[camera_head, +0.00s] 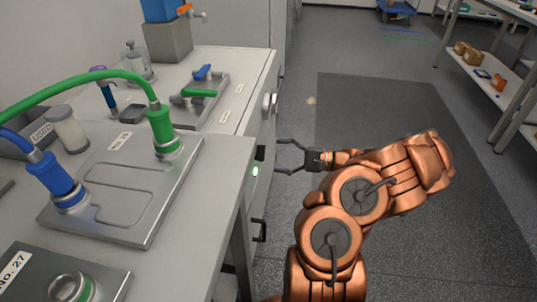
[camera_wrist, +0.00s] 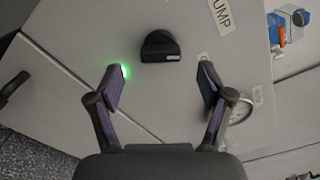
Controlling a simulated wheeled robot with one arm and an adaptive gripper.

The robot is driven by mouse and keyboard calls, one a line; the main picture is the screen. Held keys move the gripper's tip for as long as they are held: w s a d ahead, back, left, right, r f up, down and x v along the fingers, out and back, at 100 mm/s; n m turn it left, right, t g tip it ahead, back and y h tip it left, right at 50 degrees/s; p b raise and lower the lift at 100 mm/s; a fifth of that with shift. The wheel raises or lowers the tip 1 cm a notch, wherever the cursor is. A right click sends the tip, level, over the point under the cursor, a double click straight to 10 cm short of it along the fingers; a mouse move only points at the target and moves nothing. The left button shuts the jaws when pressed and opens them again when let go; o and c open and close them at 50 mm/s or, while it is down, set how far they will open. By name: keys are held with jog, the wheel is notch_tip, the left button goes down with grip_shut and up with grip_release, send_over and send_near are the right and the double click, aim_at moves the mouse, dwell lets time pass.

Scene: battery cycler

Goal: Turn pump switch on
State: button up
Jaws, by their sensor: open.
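The pump switch (camera_wrist: 160,47) is a black knob with a white mark on its light grey panel, below a label (camera_wrist: 222,14) reading "UMP" in the part that shows. The knob also shows at the cabinet's front in the head view (camera_head: 260,152). A green lamp (camera_head: 255,171) glows near it; in the wrist view its glow is at the left fingertip. My gripper (camera_wrist: 160,82) is open and empty, its fingers spread wider than the knob. The knob lies ahead, between the finger lines in the wrist view. In the head view my gripper (camera_head: 280,157) faces the panel, apart from the knob.
A black handle (camera_head: 260,232) sticks out nearer on the cabinet front, and a round metal fitting (camera_head: 269,103) farther along. The bench top (camera_head: 225,165) carries metal plates with green and blue connectors. Floor (camera_head: 400,115) right of the cabinet is clear.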

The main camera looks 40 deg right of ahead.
jog(key=v, duration=0.6)
jog(key=shift+s, duration=0.2)
jog(key=shift+d, duration=0.15)
